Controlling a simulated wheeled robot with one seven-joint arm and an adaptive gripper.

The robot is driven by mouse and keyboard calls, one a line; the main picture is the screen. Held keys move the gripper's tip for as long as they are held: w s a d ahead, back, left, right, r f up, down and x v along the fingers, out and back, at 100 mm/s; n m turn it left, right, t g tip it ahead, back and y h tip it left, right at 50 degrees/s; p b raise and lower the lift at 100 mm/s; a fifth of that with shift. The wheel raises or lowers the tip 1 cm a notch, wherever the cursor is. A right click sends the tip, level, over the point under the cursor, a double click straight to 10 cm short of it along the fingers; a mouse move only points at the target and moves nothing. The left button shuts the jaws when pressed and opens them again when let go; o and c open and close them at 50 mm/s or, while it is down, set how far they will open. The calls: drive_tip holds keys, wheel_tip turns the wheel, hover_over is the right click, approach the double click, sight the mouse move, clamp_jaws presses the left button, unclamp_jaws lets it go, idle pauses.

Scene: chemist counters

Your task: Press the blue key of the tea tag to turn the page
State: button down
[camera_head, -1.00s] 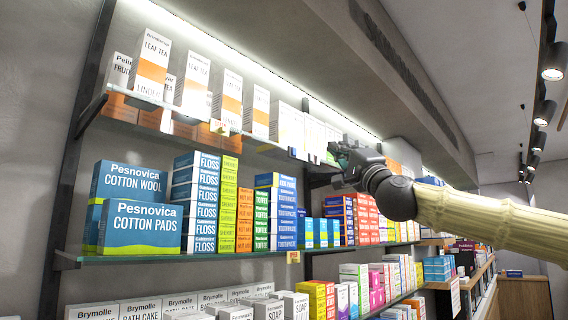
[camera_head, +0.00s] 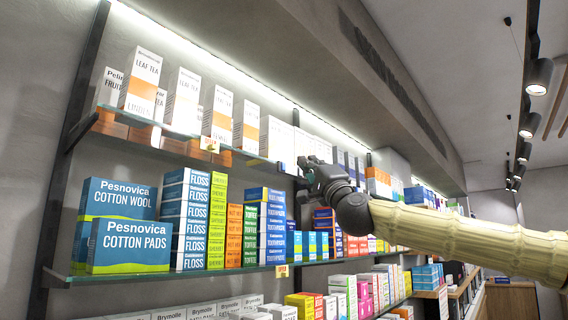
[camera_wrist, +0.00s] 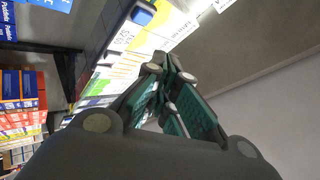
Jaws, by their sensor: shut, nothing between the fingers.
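My gripper (camera_head: 306,172) is shut and empty, held up at the top shelf's front edge, close to the right of a small blue block (camera_head: 280,166) on that edge. The block looks like the blue key, but the tag around it is too small to read. In the wrist view a blue block (camera_wrist: 143,13) shows at the top, beyond and left of my closed fingertips (camera_wrist: 170,66); they look apart from it.
The glass top shelf (camera_head: 170,140) carries several boxes close behind its edge. Below it, a second shelf (camera_head: 200,272) holds cotton wool (camera_head: 118,198), floss and toothpaste boxes. A dark shelf bracket (camera_wrist: 68,72) stands left of my gripper. Open air lies to the right.

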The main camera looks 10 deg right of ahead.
sight(283, 167)
drive_tip(key=w+a, duration=0.1)
drive_tip(key=w, duration=0.1)
drive_tip(key=shift+w+a+b, duration=0.3)
drive_tip(key=shift+w+a, duration=0.05)
drive_tip(key=shift+w, duration=0.05)
drive_tip(key=shift+s+d, duration=0.1)
idle(1.3)
drive_tip(key=shift+w+a+b, duration=0.3)
drive_tip(key=shift+w+a, duration=0.05)
drive_tip(key=shift+a, duration=0.1)
